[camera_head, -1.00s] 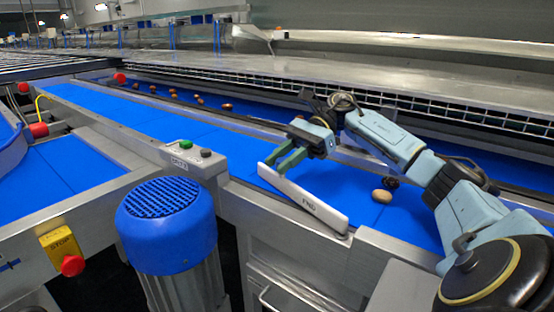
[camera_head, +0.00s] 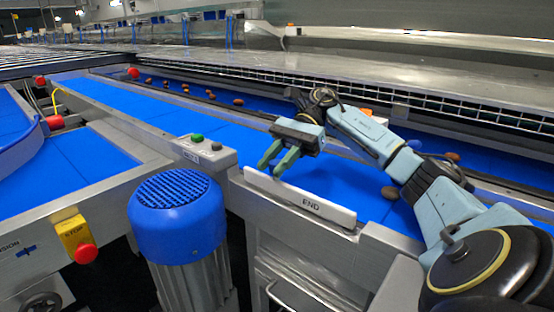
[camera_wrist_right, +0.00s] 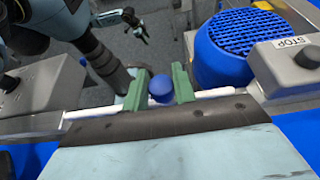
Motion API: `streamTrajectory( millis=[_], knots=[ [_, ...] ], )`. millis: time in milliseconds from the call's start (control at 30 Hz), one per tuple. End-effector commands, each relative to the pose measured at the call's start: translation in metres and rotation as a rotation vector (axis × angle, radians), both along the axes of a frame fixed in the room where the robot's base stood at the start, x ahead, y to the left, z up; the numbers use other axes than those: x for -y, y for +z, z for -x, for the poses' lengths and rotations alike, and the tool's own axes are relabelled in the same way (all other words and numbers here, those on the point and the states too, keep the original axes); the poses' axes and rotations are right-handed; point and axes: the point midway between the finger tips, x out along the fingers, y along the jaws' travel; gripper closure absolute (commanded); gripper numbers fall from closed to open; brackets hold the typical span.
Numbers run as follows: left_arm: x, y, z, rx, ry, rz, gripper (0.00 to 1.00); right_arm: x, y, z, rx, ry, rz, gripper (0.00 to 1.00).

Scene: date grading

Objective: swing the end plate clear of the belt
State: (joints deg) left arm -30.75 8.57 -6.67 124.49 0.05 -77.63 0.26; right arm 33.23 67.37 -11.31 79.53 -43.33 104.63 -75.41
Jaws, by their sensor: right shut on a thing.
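The end plate (camera_head: 312,204) is a long white bar marked END. It lies along the near edge of the blue belt (camera_head: 215,138), roughly in line with the steel side rail. My right gripper (camera_head: 272,164) reaches over the belt from the right, with its green fingers at the plate's left part. In the right wrist view a round blue knob (camera_wrist_right: 161,88) sits between the green fingers, with the white plate (camera_wrist_right: 216,92) passing by it. The right gripper is shut on the knob.
A blue-topped motor (camera_head: 178,215) stands in front of the rail, beside a grey button box (camera_head: 203,150). A yellow stop box (camera_head: 75,235) is at the left. Brown dates lie on the belts, one (camera_head: 390,192) near my right arm and several (camera_head: 184,87) farther back.

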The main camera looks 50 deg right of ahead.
Motion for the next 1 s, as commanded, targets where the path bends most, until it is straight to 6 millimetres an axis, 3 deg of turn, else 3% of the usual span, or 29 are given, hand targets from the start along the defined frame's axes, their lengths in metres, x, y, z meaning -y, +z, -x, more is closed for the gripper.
streamTrajectory(
  millis=[233, 267, 400, 767, 867, 1000],
  knots=[
    [0.0, 0.0, 0.0, 0.0, 0.0, 0.0, 0.49, -0.002, -0.003, 0.001, -0.004, 0.011, 0.001, 1.0],
    [0.0, 0.0, 0.0, 0.0, 0.0, 0.0, 0.49, -0.002, -0.003, 0.001, -0.004, 0.011, 0.001, 0.71],
    [0.0, 0.0, 0.0, -0.001, 0.0, 0.0, 0.49, -0.002, -0.002, 0.001, -0.002, 0.009, 0.001, 0.53],
    [0.0, 0.001, 0.0, 0.001, 0.0, 0.0, 0.49, 0.002, 0.001, 0.0, 0.001, 0.004, 0.0, 0.52],
    [0.0, 0.001, -0.001, 0.008, -0.001, 0.001, 0.49, 0.01, 0.005, -0.001, 0.003, 0.001, -0.001, 0.52],
    [-0.008, -0.018, -0.001, -0.011, -0.001, -0.015, 0.49, 0.031, 0.015, -0.002, 0.002, 0.001, -0.001, 0.52]
  ],
)
